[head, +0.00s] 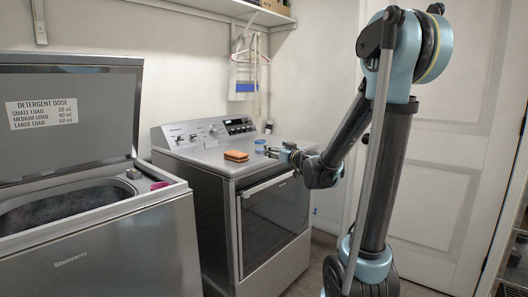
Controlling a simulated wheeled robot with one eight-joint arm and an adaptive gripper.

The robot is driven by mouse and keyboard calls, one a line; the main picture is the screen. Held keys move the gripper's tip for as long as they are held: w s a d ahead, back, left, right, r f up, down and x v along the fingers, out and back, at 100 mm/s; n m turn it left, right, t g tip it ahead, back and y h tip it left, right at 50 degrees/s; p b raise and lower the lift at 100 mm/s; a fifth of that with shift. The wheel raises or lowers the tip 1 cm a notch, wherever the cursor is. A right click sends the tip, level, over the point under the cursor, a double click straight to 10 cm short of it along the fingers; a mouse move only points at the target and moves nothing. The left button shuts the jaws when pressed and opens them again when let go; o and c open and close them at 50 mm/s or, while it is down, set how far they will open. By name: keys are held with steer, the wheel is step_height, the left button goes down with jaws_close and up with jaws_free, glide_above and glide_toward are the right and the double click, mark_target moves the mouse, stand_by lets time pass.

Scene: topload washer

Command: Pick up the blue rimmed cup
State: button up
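A small blue and whitish cup (260,146) stands upright on the flat top of the dryer (205,158). My gripper (272,152) is just to the right of the cup, low over the dryer top, with its fingers pointing left toward it. The gripper is small and dark here, so I cannot tell how far its fingers are apart or whether they touch the cup.
An orange sponge-like block (236,156) lies left of the cup. A shelf (225,8) hangs above.

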mark_target(260, 147)
steer(key=x, duration=1.1)
steer(key=shift+a, duration=0.15)
steer(key=shift+x, duration=2.85)
steer(key=c, duration=1.2)
